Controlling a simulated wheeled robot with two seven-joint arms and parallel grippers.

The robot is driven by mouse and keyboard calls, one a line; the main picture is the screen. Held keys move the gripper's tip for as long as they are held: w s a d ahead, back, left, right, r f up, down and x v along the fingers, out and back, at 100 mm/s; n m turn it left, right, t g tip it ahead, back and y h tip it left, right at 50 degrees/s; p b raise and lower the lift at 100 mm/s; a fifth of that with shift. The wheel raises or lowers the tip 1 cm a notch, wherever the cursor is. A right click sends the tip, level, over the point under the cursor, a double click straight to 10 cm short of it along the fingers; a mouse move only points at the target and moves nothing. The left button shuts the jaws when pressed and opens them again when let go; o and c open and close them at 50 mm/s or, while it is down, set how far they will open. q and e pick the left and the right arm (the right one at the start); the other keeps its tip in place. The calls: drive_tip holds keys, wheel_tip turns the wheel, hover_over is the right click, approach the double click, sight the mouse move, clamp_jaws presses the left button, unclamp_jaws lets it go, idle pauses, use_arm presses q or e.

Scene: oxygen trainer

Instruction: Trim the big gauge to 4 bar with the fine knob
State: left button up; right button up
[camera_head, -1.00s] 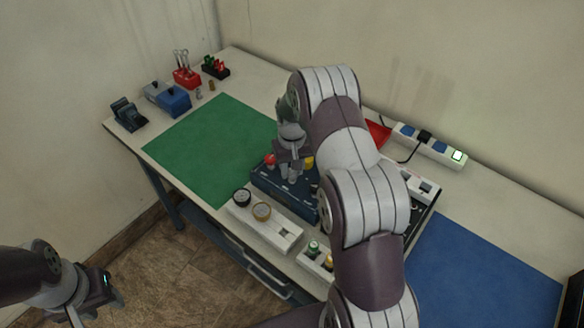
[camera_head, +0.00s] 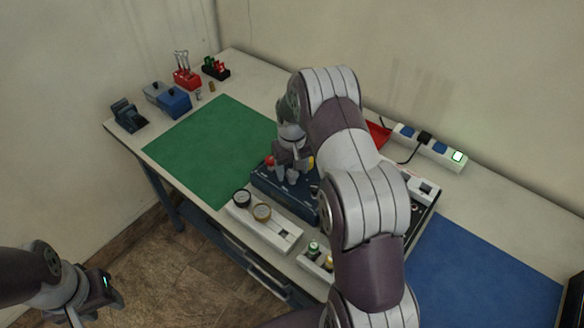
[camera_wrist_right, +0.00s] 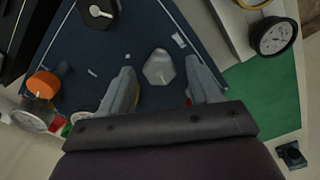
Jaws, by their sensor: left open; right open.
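The dark blue panel (camera_head: 262,182) sits on the bench under my right arm. My right gripper (camera_head: 285,176) points down over it, open. In the right wrist view, a light grey faceted knob (camera_wrist_right: 160,68) is just beyond and between the fingertips (camera_wrist_right: 165,88), with gaps visible on both sides. A black knob with a white pointer (camera_wrist_right: 98,13) is further up the panel. A white-faced gauge (camera_wrist_right: 273,38) shows at the right; its reading is too small to tell. I cannot tell which knob is the fine one. My left gripper (camera_head: 108,296) is open, away from the bench.
An orange knob (camera_wrist_right: 43,84) and another gauge (camera_wrist_right: 30,120) show at left in the wrist view. The green mat (camera_head: 205,145) and blue mat (camera_head: 480,275) are clear. A power strip (camera_head: 430,146) lies behind.

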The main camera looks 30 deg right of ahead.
sight(292, 172)
wheel_tip(292, 172, up, 6)
drive_tip(key=shift+w+r+b, duration=0.1)
drive_tip(key=shift+r+b, duration=0.15)
drive_tip(key=shift+b, duration=0.7)
wheel_tip(292, 172, up, 6)
drive_tip(key=p, duration=0.2)
drive_tip(key=s+a+n, duration=0.1)
drive_tip(key=s+a, duration=0.5)
drive_tip(key=s, duration=0.4)
drive_tip(key=s+a+t, duration=0.1)
drive_tip(key=s+a, duration=0.5)
drive_tip(key=s, duration=0.4)
drive_tip(key=shift+s+a+r+n, duration=0.15)
drive_tip(key=shift+s+a+n, duration=0.05)
drive_tip(key=shift+n, duration=0.2)
drive_tip(key=shift+s+a, duration=0.1)
drive_tip(key=shift+s, duration=0.1)
drive_tip(key=shift+w, duration=0.15)
